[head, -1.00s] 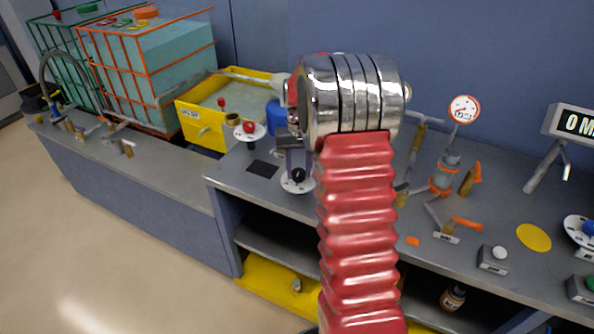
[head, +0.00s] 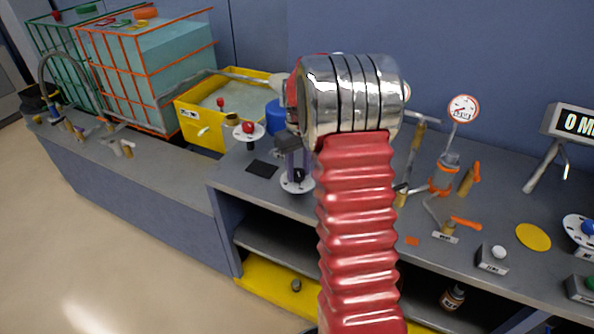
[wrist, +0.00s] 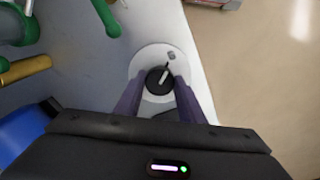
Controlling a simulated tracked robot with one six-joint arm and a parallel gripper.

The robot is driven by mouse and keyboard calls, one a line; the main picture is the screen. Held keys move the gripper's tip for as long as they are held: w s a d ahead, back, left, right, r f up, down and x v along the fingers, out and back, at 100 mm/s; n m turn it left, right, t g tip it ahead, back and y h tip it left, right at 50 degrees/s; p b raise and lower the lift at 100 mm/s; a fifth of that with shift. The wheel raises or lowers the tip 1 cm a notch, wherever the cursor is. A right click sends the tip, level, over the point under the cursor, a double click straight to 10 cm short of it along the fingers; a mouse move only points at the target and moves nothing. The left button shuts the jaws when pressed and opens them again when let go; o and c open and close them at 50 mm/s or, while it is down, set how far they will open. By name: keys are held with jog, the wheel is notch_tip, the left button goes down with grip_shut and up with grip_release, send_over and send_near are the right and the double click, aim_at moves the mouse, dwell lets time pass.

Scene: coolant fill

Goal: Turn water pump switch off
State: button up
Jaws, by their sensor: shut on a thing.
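A black rotary switch knob (wrist: 160,79) with a white pointer line sits on a round white plate (wrist: 148,56). In the head view the knob (head: 298,176) stands near the left front edge of the grey bench, its plate partly covered. My gripper (wrist: 157,86) is shut on the knob, with its purple fingers on either side of it in the wrist view. In the head view the gripper (head: 296,163) points down onto the knob. The pointer line tilts up and right in the wrist view. I cannot read the plate's marking clearly.
A red button on a white disc (head: 248,131) and a dark square pad (head: 262,169) lie left of the knob. A yellow tub (head: 205,129) stands behind. Brass and orange pipe valves (head: 440,186) and a gauge (head: 463,108) are to the right.

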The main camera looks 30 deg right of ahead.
aim_at(299, 172)
jog(key=shift+s+d+f, duration=0.1)
jog(key=o, duration=1)
jog(key=shift+o, duration=0.2)
notch_tip(299, 172, up, 14)
jog(key=shift+f, duration=0.1)
dwell(0.3)
